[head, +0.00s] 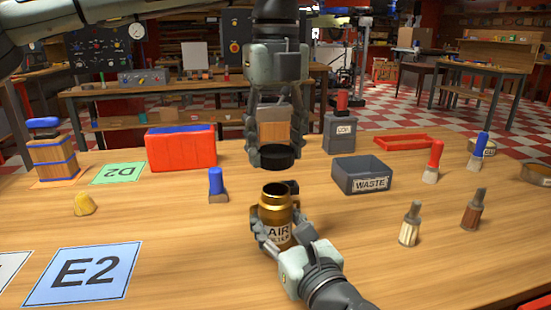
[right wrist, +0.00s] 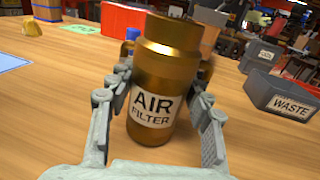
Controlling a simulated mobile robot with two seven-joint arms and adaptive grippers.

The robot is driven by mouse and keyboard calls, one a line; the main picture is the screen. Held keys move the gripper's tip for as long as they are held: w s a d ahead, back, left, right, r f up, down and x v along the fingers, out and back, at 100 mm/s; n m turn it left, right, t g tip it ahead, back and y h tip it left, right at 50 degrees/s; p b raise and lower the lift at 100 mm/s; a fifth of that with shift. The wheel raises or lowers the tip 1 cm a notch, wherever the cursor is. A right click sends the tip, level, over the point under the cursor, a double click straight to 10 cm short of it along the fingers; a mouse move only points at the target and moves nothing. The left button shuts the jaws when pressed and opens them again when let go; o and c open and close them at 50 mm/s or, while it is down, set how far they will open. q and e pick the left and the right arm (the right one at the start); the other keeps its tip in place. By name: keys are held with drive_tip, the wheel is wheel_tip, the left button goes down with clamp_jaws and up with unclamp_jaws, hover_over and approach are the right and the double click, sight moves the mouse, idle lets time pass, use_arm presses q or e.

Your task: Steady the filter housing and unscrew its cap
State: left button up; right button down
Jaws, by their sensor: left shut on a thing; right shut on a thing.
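The filter housing (head: 276,205) is a bronze-coloured cylinder with a white "AIR FILTER" label. It stands upright on the table with its top open and dark inside. My right gripper (head: 277,228) is shut on its body from the near side; the right wrist view shows the housing (right wrist: 160,75) between the two fingers. A black round cap (head: 275,157) is in my left gripper (head: 272,143), which points down above and slightly behind the housing. The cap is apart from the housing, with a clear gap between them. The left gripper is not recognisable in the right wrist view.
A dark grey WASTE bin (head: 362,183) stands right of the housing. A blue-topped stamp (head: 217,184) and a red box (head: 181,148) are to the left. Brushes (head: 410,226) stand at the right. The table front left holds a flat E2 mat (head: 85,274).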

drive_tip(key=c, duration=0.6)
unclamp_jaws()
